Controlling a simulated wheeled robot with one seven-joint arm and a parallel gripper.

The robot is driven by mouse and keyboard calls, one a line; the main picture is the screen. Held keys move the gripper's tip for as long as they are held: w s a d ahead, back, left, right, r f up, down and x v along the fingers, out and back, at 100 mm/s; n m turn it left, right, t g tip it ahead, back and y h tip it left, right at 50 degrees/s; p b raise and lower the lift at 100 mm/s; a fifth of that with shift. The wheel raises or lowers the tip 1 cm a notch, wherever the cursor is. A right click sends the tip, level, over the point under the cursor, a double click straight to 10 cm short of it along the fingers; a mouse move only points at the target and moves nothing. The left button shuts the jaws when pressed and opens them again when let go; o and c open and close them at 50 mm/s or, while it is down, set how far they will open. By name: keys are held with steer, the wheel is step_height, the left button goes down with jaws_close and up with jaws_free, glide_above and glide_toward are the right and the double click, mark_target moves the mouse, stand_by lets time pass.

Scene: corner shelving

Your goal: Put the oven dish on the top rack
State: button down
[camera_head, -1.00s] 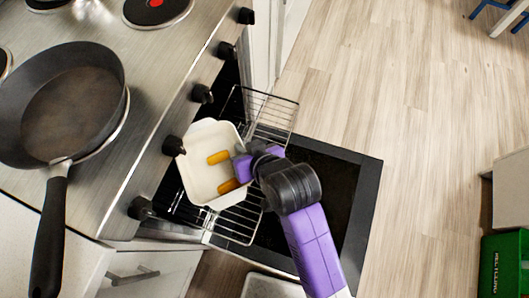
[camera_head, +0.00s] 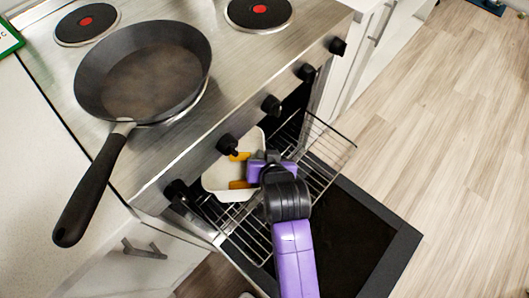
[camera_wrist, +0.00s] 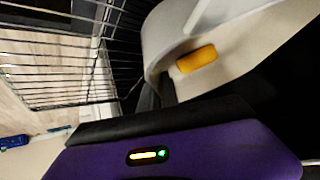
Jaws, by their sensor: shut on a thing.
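The white oven dish (camera_head: 222,177) holds two orange-yellow pieces, and its far side is partly hidden under the stove's front edge and knobs. My gripper (camera_head: 262,170) is shut on the dish's near right side. In the wrist view the dish (camera_wrist: 240,50) fills the upper right, with one orange piece (camera_wrist: 196,59) inside. The wire top rack (camera_head: 325,158) is pulled out from the oven around and below the dish. I cannot tell whether the dish touches the rack. The rack also shows at the upper left of the wrist view (camera_wrist: 70,75).
The open oven door (camera_head: 350,235) lies below the rack. Black knobs (camera_head: 271,105) stick out from the stove front, close above the dish. A frying pan (camera_head: 145,85) sits on the stovetop.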

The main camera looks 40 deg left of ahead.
step_height(320, 180, down, 3)
steer(key=shift+a+f+b, duration=0.1)
steer(key=shift+b, duration=0.4)
steer(key=shift+a+f, duration=0.1)
steer(key=shift+a, duration=0.1)
steer(key=shift+f, duration=0.1)
steer(key=c, duration=1.6)
jaws_free()
steer(key=shift+d+f, duration=0.1)
steer(key=shift+f, duration=0.1)
steer(key=shift+r, duration=0.15)
steer(key=p+v, duration=0.2)
steer(key=v, duration=1)
steer(key=shift+p, duration=0.35)
